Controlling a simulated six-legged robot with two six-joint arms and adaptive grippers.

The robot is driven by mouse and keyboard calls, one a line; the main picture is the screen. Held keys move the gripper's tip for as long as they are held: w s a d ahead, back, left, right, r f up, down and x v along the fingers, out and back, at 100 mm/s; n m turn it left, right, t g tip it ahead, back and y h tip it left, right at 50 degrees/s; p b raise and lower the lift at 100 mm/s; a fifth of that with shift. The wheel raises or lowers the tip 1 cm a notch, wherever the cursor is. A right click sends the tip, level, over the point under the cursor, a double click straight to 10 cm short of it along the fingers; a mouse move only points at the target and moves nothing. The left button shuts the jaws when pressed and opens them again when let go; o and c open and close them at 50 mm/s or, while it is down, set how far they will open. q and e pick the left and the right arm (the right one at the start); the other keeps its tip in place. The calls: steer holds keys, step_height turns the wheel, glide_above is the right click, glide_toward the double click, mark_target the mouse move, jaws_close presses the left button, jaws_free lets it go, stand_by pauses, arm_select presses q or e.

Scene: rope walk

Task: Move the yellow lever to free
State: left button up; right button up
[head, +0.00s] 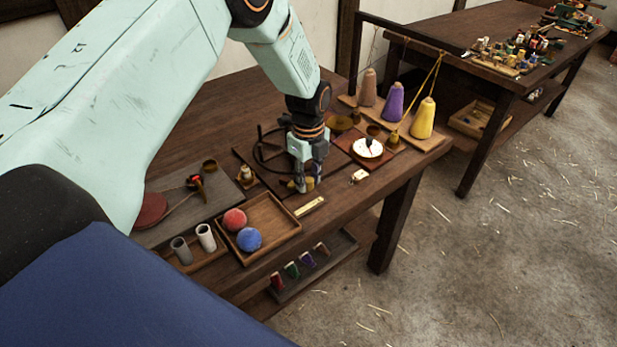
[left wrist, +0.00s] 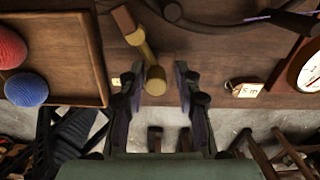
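The yellow lever (head: 308,184) is on the table top, partly hidden by my left gripper (head: 305,180). In the left wrist view the lever (left wrist: 143,45) is a short yellow bar with a brown end at the top and a round yellow knob nearest me. My left gripper also shows there (left wrist: 168,72), with its fingers apart and the knob between them, closer to the left finger. A gap shows on the knob's right side. A small brass plate (head: 310,206) lies in front of the lever; its writing is too small to read. My right gripper is in neither view.
A wooden tray (head: 284,235) with a red ball (head: 234,219) and a blue ball (head: 248,239) lies left of the lever. A black ring frame is behind.

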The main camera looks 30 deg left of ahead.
arm_select(q)
steer(key=shift+s, duration=0.25)
steer(key=shift+r+p, duration=0.1)
steer(key=shift+p, duration=0.2)
step_height(320, 180, up, 7)
steer(key=p, duration=0.5)
stand_by(0.4)
steer(key=shift+f, duration=0.2)
